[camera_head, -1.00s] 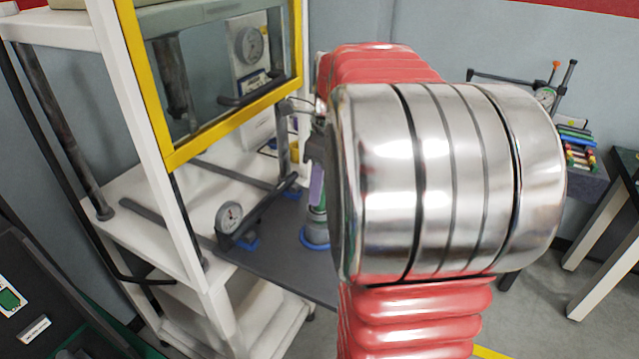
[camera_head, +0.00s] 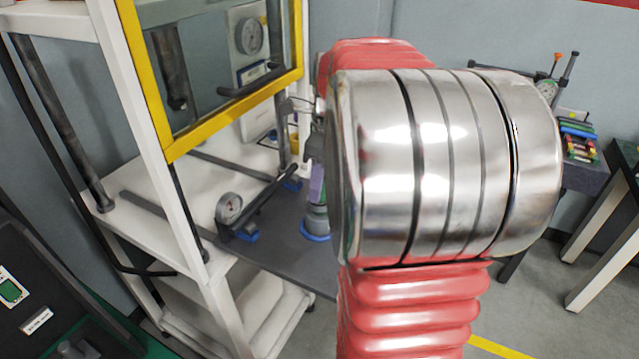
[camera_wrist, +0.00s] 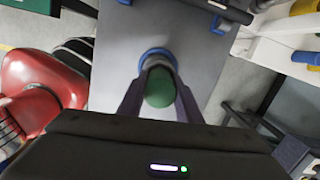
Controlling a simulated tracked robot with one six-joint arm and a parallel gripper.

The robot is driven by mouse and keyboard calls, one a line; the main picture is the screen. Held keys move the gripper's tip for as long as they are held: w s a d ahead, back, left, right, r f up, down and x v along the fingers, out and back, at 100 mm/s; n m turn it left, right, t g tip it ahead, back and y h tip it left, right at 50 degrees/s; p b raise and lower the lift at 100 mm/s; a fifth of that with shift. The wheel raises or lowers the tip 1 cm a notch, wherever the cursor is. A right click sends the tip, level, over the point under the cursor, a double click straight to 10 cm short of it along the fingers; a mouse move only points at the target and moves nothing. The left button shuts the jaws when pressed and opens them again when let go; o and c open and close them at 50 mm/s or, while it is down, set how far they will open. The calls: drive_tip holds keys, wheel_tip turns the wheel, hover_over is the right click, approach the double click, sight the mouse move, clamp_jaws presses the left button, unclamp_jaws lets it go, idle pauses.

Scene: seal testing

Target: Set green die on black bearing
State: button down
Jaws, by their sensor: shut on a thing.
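In the wrist view, a round-ended green piece (camera_wrist: 160,90), which I take to be the green die, sits between the fingers of my gripper (camera_wrist: 158,76). The gripper is shut on it. A blue ring (camera_wrist: 157,53) shows on the grey plate just beyond the fingertips. In the head view, my gripper (camera_head: 317,182) is largely hidden behind my arm, and a blue ring (camera_head: 316,237) lies below it around the foot of a grey piece. I cannot make out the black bearing, nor whether the die touches what is below.
A dark grey plate (camera_head: 285,262) extends from a white shelf frame with a yellow-edged window (camera_head: 225,115). A dial gauge (camera_head: 229,208) with a black bar stands on it, left of the gripper. A side table (camera_head: 587,178) with coloured pieces stands at right. My arm blocks the middle.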

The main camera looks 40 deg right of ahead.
drive_tip(key=shift+f, duration=0.2)
idle(0.4)
drive_tip(key=c, duration=1.6)
unclamp_jaws()
drive_tip(key=shift+o, duration=0.4)
drive_tip(key=o, duration=0.5)
drive_tip(key=shift+r, duration=1.5)
drive_tip(key=shift+r, duration=0.1)
